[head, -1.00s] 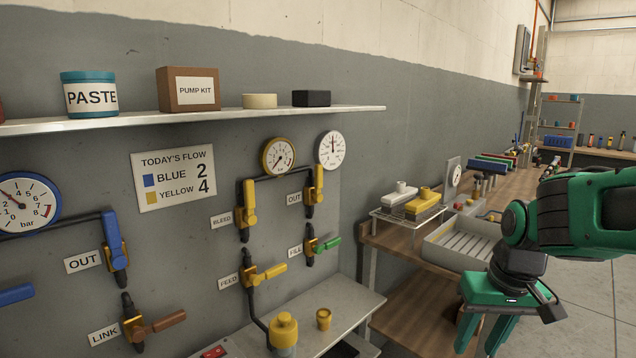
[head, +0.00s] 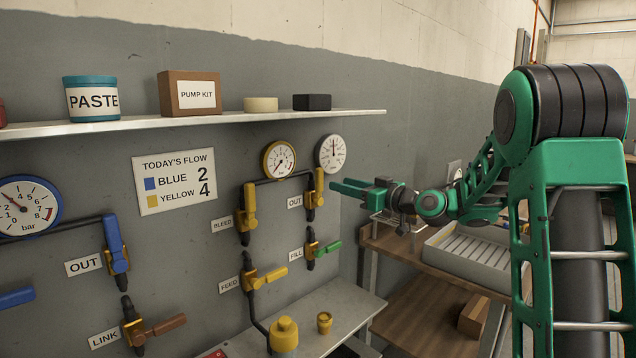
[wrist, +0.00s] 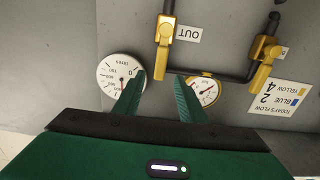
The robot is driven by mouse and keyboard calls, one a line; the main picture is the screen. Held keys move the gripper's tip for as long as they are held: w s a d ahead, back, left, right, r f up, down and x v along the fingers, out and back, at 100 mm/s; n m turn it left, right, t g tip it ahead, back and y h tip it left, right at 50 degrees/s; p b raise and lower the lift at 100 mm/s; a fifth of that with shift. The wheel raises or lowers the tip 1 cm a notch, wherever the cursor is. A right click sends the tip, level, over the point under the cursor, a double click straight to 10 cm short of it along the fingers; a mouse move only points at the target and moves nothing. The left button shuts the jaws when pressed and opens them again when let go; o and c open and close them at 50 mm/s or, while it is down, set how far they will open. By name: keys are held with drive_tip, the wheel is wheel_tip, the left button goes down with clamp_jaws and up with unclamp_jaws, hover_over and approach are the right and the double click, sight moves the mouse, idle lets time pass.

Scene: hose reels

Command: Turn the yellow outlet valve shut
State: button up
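The yellow outlet valve (head: 318,183) is at the right of the yellow pipework on the grey wall, beside an OUT label. Its handle points up, in line with its pipe. My gripper (head: 338,188) is just right of this handle in the head view, with a small gap between. In the wrist view, which is upside down, my gripper (wrist: 158,78) is open and empty. The yellow handle's end (wrist: 161,62) shows between its fingertips, with the fingers apart from it. The valve body is in plain view.
A white gauge (head: 331,153) and a yellow-rimmed gauge (head: 279,159) sit close above. The BLEED valve (head: 249,207) is to the left, the green FILL handle (head: 328,248) below. The yellow FEED handle (head: 272,275) is lower left. A shelf (head: 230,119) runs above.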

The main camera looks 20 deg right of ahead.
sight(322, 178)
drive_tip(key=x, duration=1)
drive_tip(key=shift+w+a, duration=0.2)
drive_tip(key=shift+w, duration=0.1)
clamp_jaws()
